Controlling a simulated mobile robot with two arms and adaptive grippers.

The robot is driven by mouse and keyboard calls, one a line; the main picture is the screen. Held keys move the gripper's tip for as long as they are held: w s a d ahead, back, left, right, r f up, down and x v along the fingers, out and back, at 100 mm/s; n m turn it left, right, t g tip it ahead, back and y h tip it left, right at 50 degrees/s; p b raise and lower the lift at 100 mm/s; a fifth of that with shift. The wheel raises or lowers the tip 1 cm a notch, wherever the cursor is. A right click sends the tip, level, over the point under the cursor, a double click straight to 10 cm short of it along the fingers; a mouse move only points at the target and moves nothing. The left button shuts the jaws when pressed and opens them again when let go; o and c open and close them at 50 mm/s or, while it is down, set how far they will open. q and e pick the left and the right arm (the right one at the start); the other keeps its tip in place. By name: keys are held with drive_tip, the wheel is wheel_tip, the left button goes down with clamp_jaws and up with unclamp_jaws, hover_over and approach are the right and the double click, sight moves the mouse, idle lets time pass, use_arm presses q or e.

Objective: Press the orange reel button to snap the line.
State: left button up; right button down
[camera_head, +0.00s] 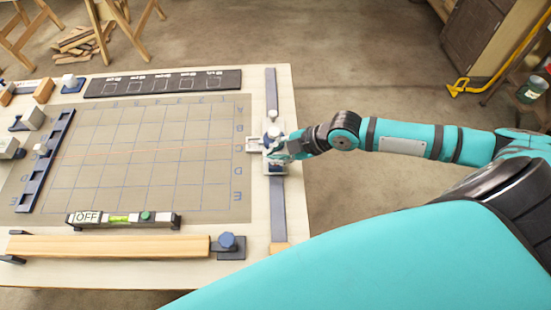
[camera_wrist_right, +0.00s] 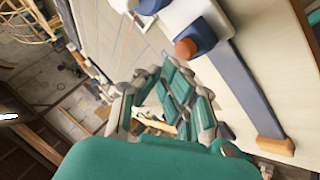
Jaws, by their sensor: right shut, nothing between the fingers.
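The orange reel button (camera_wrist_right: 186,47) shows in the right wrist view, on a blue and white reel unit (camera_wrist_right: 200,20). In the head view this unit (camera_head: 270,130) sits on the grey rail (camera_head: 278,205) at the table's right side, partly covered by my right gripper. My right gripper (camera_head: 280,153) is shut and empty at the unit; contact with the button cannot be told. Its fingers (camera_wrist_right: 172,98) show below the button in the wrist view. A thin reddish line (camera_head: 160,147) crosses the gridded board (camera_head: 215,185). My left gripper is not in view.
A level marked OFF (camera_head: 120,219) and a long wooden lath (camera_head: 120,246) with a blue knob (camera_head: 227,240) lie along the front. A dark slotted strip (camera_head: 165,83) lies at the back, a dark rack (camera_head: 47,160) at left. The board's middle is clear.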

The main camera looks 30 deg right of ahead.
drive_tip(key=shift+f, duration=0.1)
drive_tip(key=shift+f, duration=0.35)
drive_tip(key=shift+f+b, duration=0.65)
drive_tip(key=shift+b, duration=0.05)
idle(0.8)
drive_tip(key=shift+r+p, duration=0.9)
drive_tip(key=shift+r, duration=0.2)
wheel_tip(320, 180, up, 5)
drive_tip(key=p, duration=0.4)
